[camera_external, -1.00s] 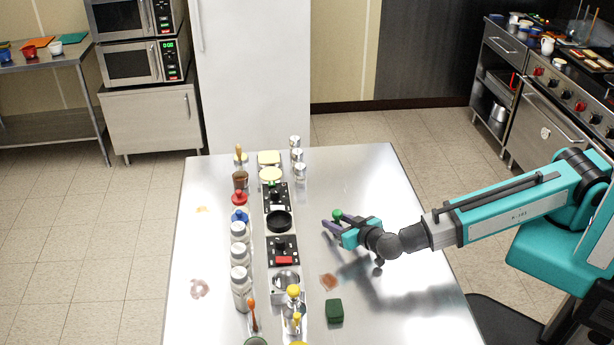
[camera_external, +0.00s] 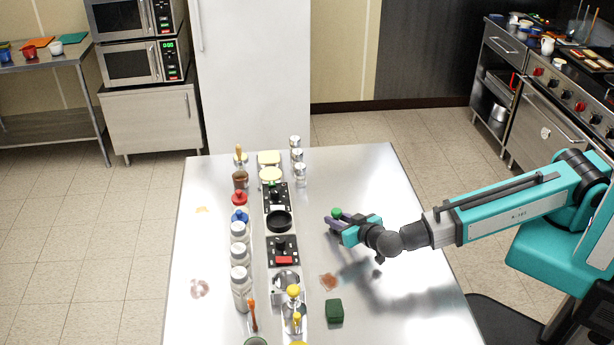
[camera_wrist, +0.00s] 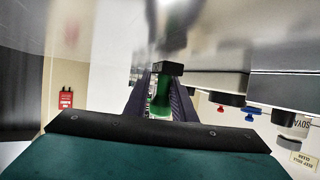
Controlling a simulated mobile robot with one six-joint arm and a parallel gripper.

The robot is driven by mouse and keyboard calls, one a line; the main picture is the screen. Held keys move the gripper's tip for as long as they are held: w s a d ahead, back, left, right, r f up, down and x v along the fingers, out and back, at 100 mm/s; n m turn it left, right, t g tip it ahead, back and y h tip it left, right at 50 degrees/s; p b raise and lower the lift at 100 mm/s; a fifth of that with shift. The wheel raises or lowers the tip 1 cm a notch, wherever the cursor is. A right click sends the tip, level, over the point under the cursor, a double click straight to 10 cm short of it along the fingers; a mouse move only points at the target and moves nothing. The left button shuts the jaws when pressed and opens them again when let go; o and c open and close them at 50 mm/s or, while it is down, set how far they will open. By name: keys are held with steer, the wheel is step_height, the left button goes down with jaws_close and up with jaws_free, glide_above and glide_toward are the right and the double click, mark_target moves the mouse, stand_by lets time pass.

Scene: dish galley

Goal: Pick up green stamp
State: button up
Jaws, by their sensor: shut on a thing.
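The green stamp has a green handle (camera_wrist: 161,100) and a black block (camera_wrist: 170,68) at its end in the wrist view. My gripper (camera_wrist: 160,92) is shut on the green handle, with one dark finger on each side. In the external view the stamp's round green top (camera_external: 337,212) shows just above the fingertips of my gripper (camera_external: 334,224). My gripper is over the right half of the steel table (camera_external: 375,185). The stamp's lower part is hidden by the fingers there, so I cannot tell whether it touches the table.
A row of black holders (camera_external: 281,246) stands left of my gripper, with bottles (camera_external: 240,283) beyond it. A dark green block (camera_external: 334,311) and a reddish stain (camera_external: 328,281) lie nearer the front. The table's back right is clear.

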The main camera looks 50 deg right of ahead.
mark_target(338, 210)
steer(key=shift+r+b, duration=1.5)
steer(key=shift+r, duration=3.05)
steer(key=shift+c, duration=0.2)
